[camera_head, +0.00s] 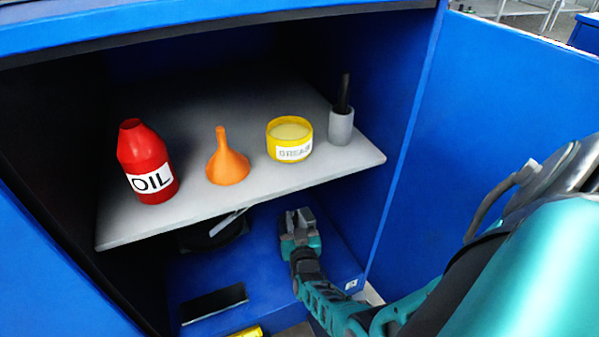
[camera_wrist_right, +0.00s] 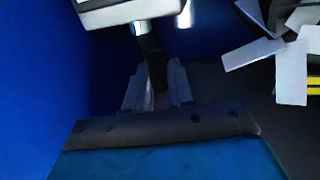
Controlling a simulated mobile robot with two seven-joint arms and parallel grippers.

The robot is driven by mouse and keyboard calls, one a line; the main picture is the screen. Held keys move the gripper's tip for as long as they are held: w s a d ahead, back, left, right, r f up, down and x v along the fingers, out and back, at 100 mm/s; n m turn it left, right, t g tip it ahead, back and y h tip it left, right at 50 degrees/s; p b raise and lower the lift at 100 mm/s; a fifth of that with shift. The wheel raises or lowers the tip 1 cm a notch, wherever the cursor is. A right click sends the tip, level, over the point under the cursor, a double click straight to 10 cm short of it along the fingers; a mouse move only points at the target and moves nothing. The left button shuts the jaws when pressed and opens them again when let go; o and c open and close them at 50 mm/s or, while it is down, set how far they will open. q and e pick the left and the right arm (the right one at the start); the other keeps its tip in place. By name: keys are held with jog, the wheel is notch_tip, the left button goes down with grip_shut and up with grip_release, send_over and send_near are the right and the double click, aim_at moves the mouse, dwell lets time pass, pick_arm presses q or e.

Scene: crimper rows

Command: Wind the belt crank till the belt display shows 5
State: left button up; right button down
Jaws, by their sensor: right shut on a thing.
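My right gripper (camera_head: 300,217) is inside the blue cabinet, below the grey shelf. In the right wrist view its fingers (camera_wrist_right: 156,88) are shut on a dark upright grip, which looks like the belt crank's handle (camera_wrist_right: 152,58). The grip hangs from a short metal pin under a pale grey piece (camera_wrist_right: 122,10), cut off by the top edge. In the head view the grip cannot be made out. No belt display or number can be read in either view. My left gripper is not in view.
On the shelf (camera_head: 350,165) stand a red oil bottle (camera_head: 145,155), an orange funnel (camera_head: 228,163), a yellow grease tub (camera_head: 290,138) and a grey cup (camera_head: 340,125). A dark round part (camera_head: 213,236) is under the shelf. The blue cabinet door (camera_head: 500,110) is at right.

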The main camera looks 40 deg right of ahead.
jog(key=shift+w+a+m+g+h, duration=0.2)
jog(key=shift+m+g+h, duration=0.3)
jog(key=shift+h, duration=0.15)
jog(key=shift+w+a+m+g+h, duration=0.2)
jog(key=shift+m+g+h, duration=0.25)
jog(key=shift+h, duration=0.2)
jog(key=shift+m, duration=0.25)
jog(key=c, duration=1.1)
grip_release()
jog(key=shift+s, duration=0.15)
